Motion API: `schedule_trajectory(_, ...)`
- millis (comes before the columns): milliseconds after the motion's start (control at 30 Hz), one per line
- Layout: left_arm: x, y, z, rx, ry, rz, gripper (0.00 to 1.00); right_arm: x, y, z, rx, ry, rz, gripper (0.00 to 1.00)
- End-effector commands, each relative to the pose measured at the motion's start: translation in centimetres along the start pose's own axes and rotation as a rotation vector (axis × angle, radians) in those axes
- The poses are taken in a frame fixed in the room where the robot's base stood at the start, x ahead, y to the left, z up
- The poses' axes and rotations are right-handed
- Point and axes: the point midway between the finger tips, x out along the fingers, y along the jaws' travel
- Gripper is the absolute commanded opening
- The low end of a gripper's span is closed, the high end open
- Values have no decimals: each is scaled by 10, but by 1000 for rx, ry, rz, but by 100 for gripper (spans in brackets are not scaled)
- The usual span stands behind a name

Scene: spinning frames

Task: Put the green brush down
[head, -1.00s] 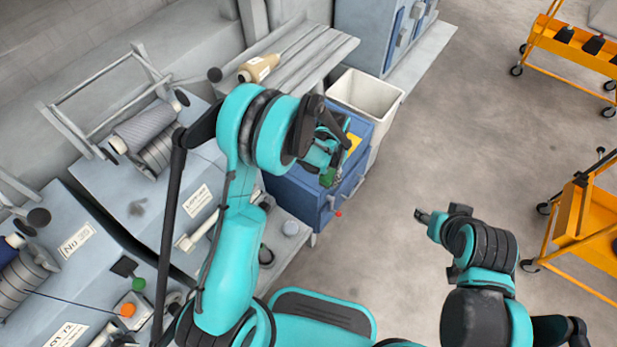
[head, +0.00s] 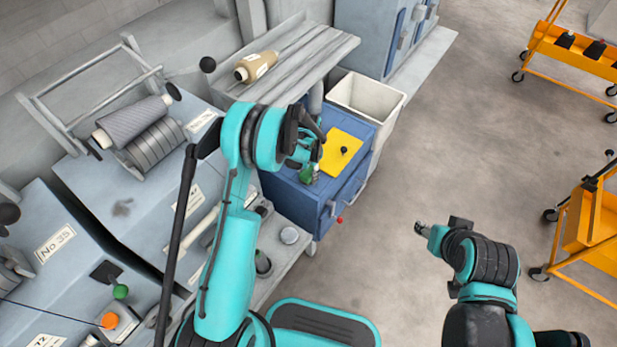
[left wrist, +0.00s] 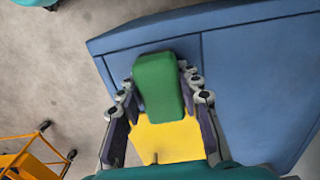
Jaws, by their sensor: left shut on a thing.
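My left gripper (head: 312,158) is shut on the green brush (head: 307,173), above the blue cabinet (head: 356,133). In the left wrist view the green brush (left wrist: 158,82) is a green block between the two fingers, over the blue top. A yellow sheet (head: 338,146) with a small black knob lies on the cabinet, right of the gripper. It also shows below the brush in the left wrist view (left wrist: 170,145). I cannot tell whether the brush touches the top. My right gripper (head: 425,229) is over open floor; its jaws are too small to read.
A white bin (head: 366,97) stands behind the cabinet. A grey slatted bench (head: 305,60) with a tan spool (head: 256,66) is at the back. Grey machines with rollers (head: 155,135) fill the left. Orange carts (head: 590,225) stand at the right; the floor between is clear.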

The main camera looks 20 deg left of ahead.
Motion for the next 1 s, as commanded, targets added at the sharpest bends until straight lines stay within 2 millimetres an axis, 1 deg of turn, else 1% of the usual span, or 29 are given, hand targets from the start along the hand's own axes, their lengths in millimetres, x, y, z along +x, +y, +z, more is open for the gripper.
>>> schedule_trajectory(33, 5, 0, 0, 0, 0, 0, 0, 3, 0, 2, 0, 0, 0, 47)
schedule_trajectory(233, 2, 0, 0, 0, 0, 0, 0, 1, 0, 0, 0, 0, 0, 47)
schedule_trajectory(367, 6, 0, 0, 0, 0, 0, 0, 2, 0, 2, 0, 0, 0, 47)
schedule_trajectory(400, 6, 0, 0, 0, 0, 0, 40, 2, 0, 2, 0, 0, 0, 47)
schedule_trajectory(467, 6, 0, 0, 0, 0, 0, 55, 2, 0, 1, 0, 0, 0, 47)
schedule_trajectory(800, 3, 0, 0, 0, 0, 0, 55, 1, 0, 0, 0, 0, 0, 47)
schedule_trajectory(867, -2, 0, 0, 0, 0, 0, 55, -1, 0, -1, 0, 0, 0, 47)
schedule_trajectory(967, -18, 0, 0, 0, 0, 0, 55, -7, 0, -5, 0, 0, 0, 47)
schedule_trajectory(1000, -27, 0, 0, 0, 0, 0, 55, -10, 0, -7, 0, 0, 0, 47)
